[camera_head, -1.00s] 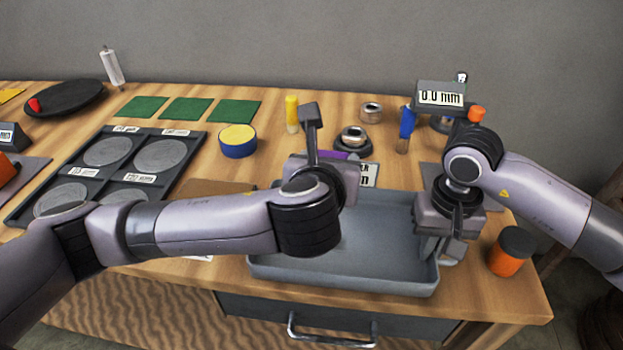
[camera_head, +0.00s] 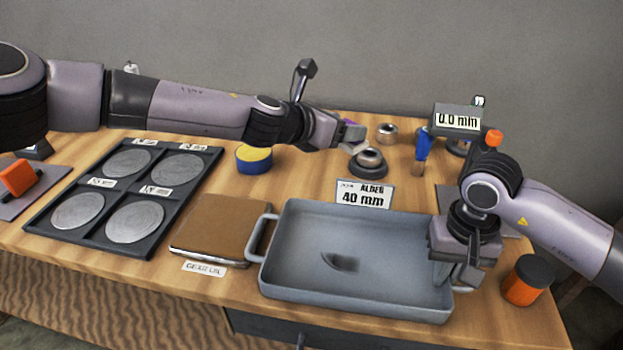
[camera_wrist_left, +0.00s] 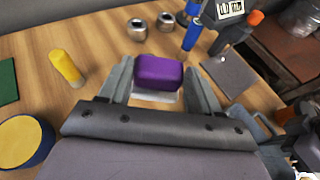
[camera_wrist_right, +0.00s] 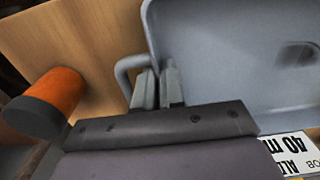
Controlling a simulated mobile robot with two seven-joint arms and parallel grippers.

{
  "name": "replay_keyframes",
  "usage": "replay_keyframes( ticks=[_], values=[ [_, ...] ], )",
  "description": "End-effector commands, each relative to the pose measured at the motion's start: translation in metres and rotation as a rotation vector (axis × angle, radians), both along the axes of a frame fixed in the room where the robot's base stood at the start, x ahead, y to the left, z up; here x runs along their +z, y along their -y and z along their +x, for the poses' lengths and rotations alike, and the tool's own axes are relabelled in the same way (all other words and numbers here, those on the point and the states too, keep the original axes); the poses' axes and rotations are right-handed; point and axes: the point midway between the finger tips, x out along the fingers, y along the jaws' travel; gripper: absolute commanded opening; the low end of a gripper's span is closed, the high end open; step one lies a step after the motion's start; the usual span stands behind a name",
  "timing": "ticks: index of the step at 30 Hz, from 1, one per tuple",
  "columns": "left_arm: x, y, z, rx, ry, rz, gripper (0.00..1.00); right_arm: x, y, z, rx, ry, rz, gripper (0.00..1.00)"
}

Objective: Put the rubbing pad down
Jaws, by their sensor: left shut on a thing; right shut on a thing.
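The purple rubbing pad (camera_wrist_left: 158,73) is between the fingers of my left gripper (camera_wrist_left: 158,90), which is shut on it. In the head view, my left gripper (camera_head: 350,135) is over the back of the table, behind the tray, and hides most of the pad. Whether the pad touches the table I cannot tell. My right gripper (camera_head: 458,272) is shut on the handle at the right end of the grey tray (camera_head: 395,230). That handle (camera_wrist_right: 126,72) shows in the right wrist view. A dark patch (camera_head: 341,262) lies on the tray floor.
An "ALDER 40 mm" sign (camera_head: 364,194) stands behind the tray. Metal rings (camera_head: 368,161), a blue-handled tool (camera_head: 423,147) and a gauge (camera_head: 457,121) are close to my left gripper. A brown block (camera_head: 218,228) is left of the tray; an orange jar (camera_head: 527,280) is right.

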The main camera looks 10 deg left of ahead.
Motion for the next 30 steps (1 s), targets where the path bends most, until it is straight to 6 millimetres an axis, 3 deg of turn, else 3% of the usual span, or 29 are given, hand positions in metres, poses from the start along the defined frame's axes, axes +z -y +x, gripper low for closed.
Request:
replay_keyframes(
  ticks=[5,13,17,24,30],
  values=[
    [0.004,-0.033,0.016,-0.065,0.0,0.0,0.32,0.001,0.0,0.0,0.0,0.001,0.0,0.0],
    [-0.014,-0.077,0.025,-0.132,-0.006,-0.002,0.32,0.001,0.0,0.0,0.0,0.001,0.0,0.0],
    [-0.023,-0.085,0.026,-0.144,-0.006,-0.003,0.32,0.0,0.0,0.0,0.0,0.001,0.0,0.0],
    [-0.062,-0.085,0.025,-0.147,-0.008,-0.003,0.32,0.0,0.0,0.0,0.0,0.001,0.0,0.0],
    [-0.078,-0.085,0.026,-0.146,-0.005,-0.003,0.32,0.001,0.0,0.0,0.0,0.001,0.0,0.0]
  ],
)
